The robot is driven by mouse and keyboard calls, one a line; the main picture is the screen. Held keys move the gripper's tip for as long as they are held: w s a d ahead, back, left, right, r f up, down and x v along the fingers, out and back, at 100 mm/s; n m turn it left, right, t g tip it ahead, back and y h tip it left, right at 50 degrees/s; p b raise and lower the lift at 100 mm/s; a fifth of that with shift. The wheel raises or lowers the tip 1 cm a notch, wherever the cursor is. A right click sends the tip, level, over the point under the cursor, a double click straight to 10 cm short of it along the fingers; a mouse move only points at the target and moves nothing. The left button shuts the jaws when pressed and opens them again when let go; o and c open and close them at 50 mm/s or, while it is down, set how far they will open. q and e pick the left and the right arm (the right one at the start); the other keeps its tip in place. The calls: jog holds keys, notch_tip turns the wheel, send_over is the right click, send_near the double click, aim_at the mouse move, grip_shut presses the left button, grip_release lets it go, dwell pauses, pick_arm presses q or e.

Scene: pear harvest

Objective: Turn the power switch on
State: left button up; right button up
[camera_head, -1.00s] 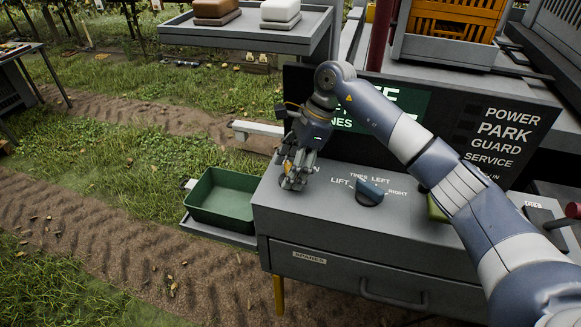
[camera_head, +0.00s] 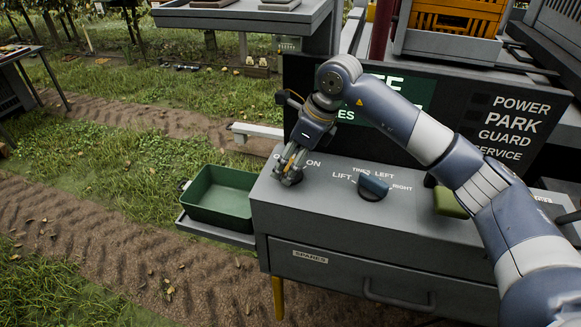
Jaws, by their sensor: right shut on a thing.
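The power switch (camera_head: 287,178) is a dark knob on the left end of the grey console top (camera_head: 325,215). The word ON shows to its right; the label on its other side is mostly covered by my gripper. My right gripper (camera_head: 288,170) reaches down from above and is shut on this knob, its fingers hiding most of it. The knob's exact angle cannot be told. My left gripper is not in view.
A blue-grey selector knob (camera_head: 373,187) with LIFT, TINES LEFT and RIGHT labels sits right of the switch. A green block (camera_head: 450,203) lies farther right. A green bin (camera_head: 222,197) stands on a shelf left of the console. A sign panel (camera_head: 500,125) rises behind.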

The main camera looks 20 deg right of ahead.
jog(key=m+b, duration=0.1)
jog(key=m, duration=0.1)
jog(key=m+t+h+b, duration=0.1)
jog(key=m, duration=0.2)
jog(key=shift+h+b, duration=0.3)
jog(key=shift+b, duration=0.1)
dwell(0.3)
jog(key=o, duration=1.1)
jog(key=shift+c, duration=0.2)
jog(key=shift+r, duration=0.1)
jog(key=v, duration=1.1)
jog(key=shift+s+r, duration=0.25)
jog(key=shift+r, duration=0.1)
